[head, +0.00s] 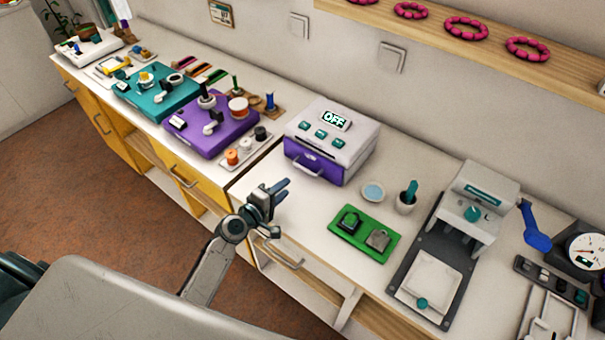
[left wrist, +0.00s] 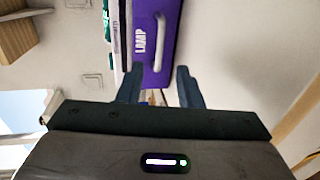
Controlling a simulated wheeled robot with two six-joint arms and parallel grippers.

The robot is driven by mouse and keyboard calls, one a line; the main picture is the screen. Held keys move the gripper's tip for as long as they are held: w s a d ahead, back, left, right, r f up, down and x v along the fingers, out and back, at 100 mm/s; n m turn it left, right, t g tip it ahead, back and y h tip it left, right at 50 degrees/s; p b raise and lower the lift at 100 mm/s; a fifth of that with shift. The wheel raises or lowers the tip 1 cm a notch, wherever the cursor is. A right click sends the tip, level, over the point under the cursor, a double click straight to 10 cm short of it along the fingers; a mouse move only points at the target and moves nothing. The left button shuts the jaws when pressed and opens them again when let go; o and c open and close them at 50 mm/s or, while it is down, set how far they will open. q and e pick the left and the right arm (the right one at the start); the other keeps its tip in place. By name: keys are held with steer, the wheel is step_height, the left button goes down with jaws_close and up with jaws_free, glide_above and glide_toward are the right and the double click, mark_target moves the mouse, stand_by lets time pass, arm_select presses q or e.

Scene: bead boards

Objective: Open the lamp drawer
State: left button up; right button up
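The lamp drawer (head: 322,168) is the purple front of a white box (head: 345,135) whose display reads OFF. It looks shut, flush under the box. Its light bar handle (head: 306,170) faces the counter's front. In the left wrist view the purple drawer front (left wrist: 145,72) carries the word LAMP, and the handle (left wrist: 162,42) lies ahead of the fingers. My left gripper (head: 284,189) is in front of the drawer, above the counter edge, apart from the handle. In the left wrist view its fingers (left wrist: 159,78) are spread with nothing held. My right gripper is not in view.
A green tray (head: 365,250), a small blue dish (head: 373,192) and a white cup (head: 405,205) stand right of the box. Purple (head: 205,140) and teal (head: 150,105) boards lie to the left. The counter directly before the drawer is clear. A press (head: 470,215) stands farther right.

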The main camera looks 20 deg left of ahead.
arm_select(q)
steer(key=x, duration=0.9)
steer(key=shift+w+p, duration=0.25)
steer(key=shift+p, duration=0.15)
jaws_close()
steer(key=shift+s+f, duration=0.1)
